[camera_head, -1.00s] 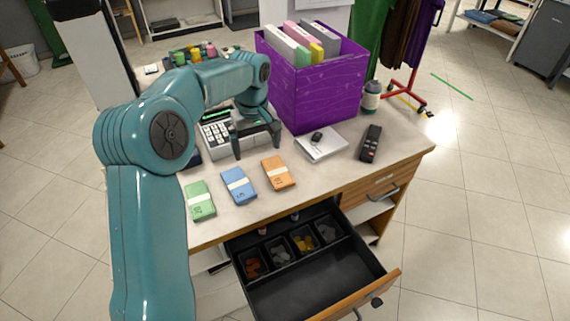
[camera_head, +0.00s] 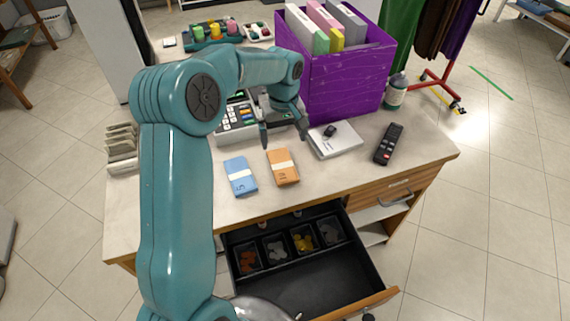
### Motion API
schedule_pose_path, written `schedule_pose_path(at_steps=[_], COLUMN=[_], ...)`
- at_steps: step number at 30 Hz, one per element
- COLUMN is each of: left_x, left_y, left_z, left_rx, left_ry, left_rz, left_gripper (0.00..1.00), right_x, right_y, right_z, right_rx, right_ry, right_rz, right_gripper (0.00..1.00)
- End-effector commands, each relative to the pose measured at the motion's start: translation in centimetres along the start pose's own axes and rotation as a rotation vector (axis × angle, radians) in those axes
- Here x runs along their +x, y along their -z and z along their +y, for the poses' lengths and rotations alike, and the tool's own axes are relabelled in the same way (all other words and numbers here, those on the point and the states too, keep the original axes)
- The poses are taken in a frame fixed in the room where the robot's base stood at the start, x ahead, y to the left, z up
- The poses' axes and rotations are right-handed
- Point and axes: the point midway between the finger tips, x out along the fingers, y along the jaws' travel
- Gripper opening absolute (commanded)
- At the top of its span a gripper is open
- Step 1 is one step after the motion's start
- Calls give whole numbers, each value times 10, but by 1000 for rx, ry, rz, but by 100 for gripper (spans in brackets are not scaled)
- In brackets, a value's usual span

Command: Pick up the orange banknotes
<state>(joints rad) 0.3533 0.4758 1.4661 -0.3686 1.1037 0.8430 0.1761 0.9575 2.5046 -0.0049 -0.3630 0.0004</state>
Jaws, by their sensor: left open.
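A bundle of orange banknotes (camera_head: 289,177) with a pale band lies flat on the counter, right of a blue bundle (camera_head: 238,186). My left gripper (camera_head: 284,139) points down just behind the orange bundle, with its two fingers apart and nothing between them. The fingertips look close to the counter level, but their exact height is hard to tell. The orange bundle is fully visible and appears apart from the fingers. My right gripper does not show.
An open drawer (camera_head: 330,285) with coin compartments juts out below the counter front. A card machine or register (camera_head: 232,124) stands behind the gripper. A white box (camera_head: 340,146), a black remote (camera_head: 388,144), a bottle (camera_head: 395,92) and a purple bin (camera_head: 348,85) are to the right.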

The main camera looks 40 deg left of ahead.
Motion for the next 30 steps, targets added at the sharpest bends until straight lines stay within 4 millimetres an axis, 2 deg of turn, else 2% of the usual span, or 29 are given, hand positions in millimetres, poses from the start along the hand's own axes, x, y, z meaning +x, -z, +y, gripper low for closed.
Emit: schedule_pose_path(at_steps=[3,6,14,21,30], left_x=[28,44,67,103,110], left_y=[-1,0,0,-3,-2], left_z=[-2,-2,0,2,3], left_rx=[-1,-3,0,-1,-2], left_ry=[3,2,2,2,-1], left_rz=[-3,-2,-2,-1,1], left_gripper=[99,99,99,99,99], right_x=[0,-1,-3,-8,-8], right_y=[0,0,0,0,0], right_z=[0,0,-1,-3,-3], right_rx=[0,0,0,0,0], right_ry=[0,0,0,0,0], right_rz=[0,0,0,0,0], right_gripper=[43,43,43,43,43])
